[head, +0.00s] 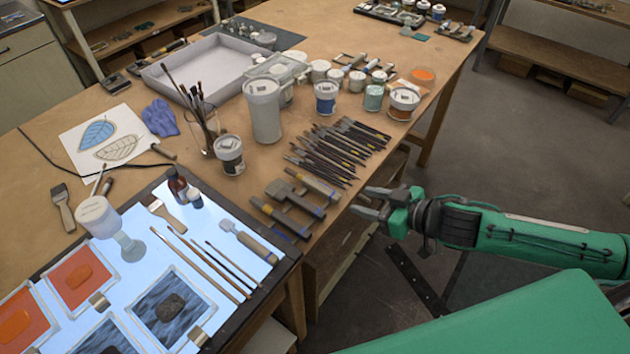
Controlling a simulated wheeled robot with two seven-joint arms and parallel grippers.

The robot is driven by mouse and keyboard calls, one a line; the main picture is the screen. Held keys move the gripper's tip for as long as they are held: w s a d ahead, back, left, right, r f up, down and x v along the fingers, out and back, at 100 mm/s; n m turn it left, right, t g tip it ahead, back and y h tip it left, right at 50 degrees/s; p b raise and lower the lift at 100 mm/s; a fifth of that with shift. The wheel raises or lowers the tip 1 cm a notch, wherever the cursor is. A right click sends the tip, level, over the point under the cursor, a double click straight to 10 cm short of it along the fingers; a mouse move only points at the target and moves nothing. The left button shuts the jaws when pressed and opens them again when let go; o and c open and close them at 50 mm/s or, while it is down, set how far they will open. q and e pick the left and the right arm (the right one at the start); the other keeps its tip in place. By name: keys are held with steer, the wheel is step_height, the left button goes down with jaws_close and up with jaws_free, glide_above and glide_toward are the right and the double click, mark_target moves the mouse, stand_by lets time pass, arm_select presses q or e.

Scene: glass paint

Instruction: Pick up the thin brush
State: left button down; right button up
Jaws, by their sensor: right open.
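Three slim brushes lie side by side on the lit panel (137,268) at the lower left. The rightmost one (232,264) looks the thinnest and shortest. The middle brush (216,265) and the left brush (195,264) have longer wooden handles. Many more dark-handled brushes (335,150) lie in a row on the table, so I cannot tell for sure which one is the thin brush. My right gripper (362,201) is open and empty, just off the table's right edge, to the right of the panel and apart from all brushes. My left gripper is out of view.
A glass jar of upright brushes (207,132), a tall grey container (263,108), paint jars (326,97) and a grey tray (205,68) stand farther back. A wide flat brush (62,207) lies left.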

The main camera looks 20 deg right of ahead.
mark_target(325, 190)
steer(key=p+x, duration=0.2)
steer(key=x, duration=0.5)
steer(key=shift+w+a+f, duration=0.15)
steer(key=shift+w, duration=0.15)
steer(key=shift+w+a+f+p, duration=0.1)
steer(key=shift+w+a+p, duration=0.15)
steer(key=shift+w+p, duration=0.2)
steer(key=p+x, duration=0.1)
steer(key=x, duration=0.2)
steer(key=shift+d+f+p, duration=0.15)
steer(key=shift+f+p, duration=0.05)
steer(key=shift+p, duration=0.15)
steer(key=shift+w+a+f, duration=0.35)
steer(key=shift+w, duration=0.1)
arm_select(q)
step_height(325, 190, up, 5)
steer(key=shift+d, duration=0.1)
arm_select(e)
steer(key=shift+c, duration=0.3)
jaws_close()
